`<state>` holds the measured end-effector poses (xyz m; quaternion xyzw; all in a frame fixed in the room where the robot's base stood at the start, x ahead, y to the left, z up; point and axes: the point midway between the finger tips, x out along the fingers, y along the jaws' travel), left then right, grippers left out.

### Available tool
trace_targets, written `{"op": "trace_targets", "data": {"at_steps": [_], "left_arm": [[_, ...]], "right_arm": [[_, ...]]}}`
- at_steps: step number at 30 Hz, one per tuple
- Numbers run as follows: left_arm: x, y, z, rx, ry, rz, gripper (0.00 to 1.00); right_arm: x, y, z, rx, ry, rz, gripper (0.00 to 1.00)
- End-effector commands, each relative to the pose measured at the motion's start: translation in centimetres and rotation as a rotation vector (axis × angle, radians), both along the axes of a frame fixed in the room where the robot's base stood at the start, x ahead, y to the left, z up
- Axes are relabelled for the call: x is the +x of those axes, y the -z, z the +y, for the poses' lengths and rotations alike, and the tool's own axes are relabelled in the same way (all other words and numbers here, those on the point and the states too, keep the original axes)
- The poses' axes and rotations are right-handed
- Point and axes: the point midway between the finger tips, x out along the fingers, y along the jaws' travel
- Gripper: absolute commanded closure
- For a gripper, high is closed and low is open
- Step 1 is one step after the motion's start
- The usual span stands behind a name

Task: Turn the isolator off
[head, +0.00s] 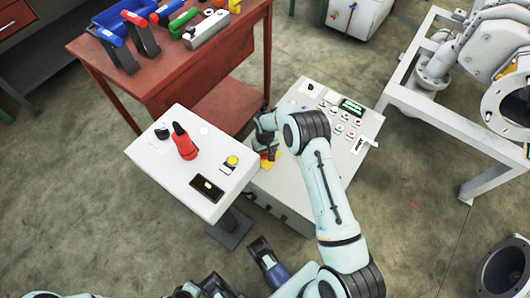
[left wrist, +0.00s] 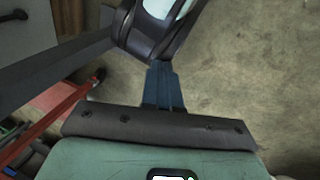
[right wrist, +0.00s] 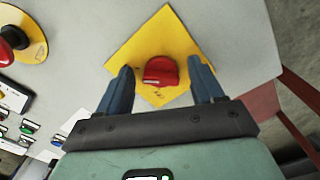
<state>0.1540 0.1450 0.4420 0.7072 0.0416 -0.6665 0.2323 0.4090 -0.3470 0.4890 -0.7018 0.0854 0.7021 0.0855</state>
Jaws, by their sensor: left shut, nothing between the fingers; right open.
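The isolator is a red rotary knob (right wrist: 160,71) on a yellow diamond-shaped plate (right wrist: 130,48), set on a pale grey panel. In the head view the yellow plate (head: 268,165) shows only partly at the left edge of the control cabinet, beside my right arm. My right gripper (right wrist: 163,74) is open, with one blue finger on each side of the red knob. Whether the fingers touch it cannot be told. My left gripper (left wrist: 165,72) is shut and empty, low over the floor and away from the panel.
The control cabinet (head: 300,180) carries several buttons and a small display (head: 351,106). A white pedestal panel (head: 165,165) with a red handle (head: 184,142) stands close on the left. A red workbench (head: 160,70) with tools is behind. A metal frame (head: 420,100) stands to the right.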

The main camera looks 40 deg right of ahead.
Motion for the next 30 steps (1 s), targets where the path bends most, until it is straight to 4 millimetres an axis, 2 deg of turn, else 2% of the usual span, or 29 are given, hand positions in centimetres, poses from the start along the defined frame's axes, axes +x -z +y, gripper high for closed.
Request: {"op": "trace_targets", "data": {"at_steps": [7,8,12,23,30], "left_arm": [[0.1,0.0,0.0,0.001,-0.001,-0.002,1.0],[0.1,0.0,0.0,0.0,0.0,-0.001,1.0],[0.0,0.0,0.0,0.0,0.0,-0.001,1.0],[0.3,0.3,0.1,0.004,-0.003,-0.006,1.0],[1.2,1.1,0.6,0.016,-0.013,-0.032,1.0]], "right_arm": [[0.0,0.1,0.0,0.0,0.0,-0.001,0.33],[0.0,0.1,0.0,0.0,0.0,-0.001,0.4],[0.0,0.0,0.0,0.0,0.0,0.0,0.85],[0.0,0.1,0.0,0.0,-0.038,-0.001,0.86],[0.0,0.1,-0.1,-0.001,-0.177,0.0,0.86]]}}
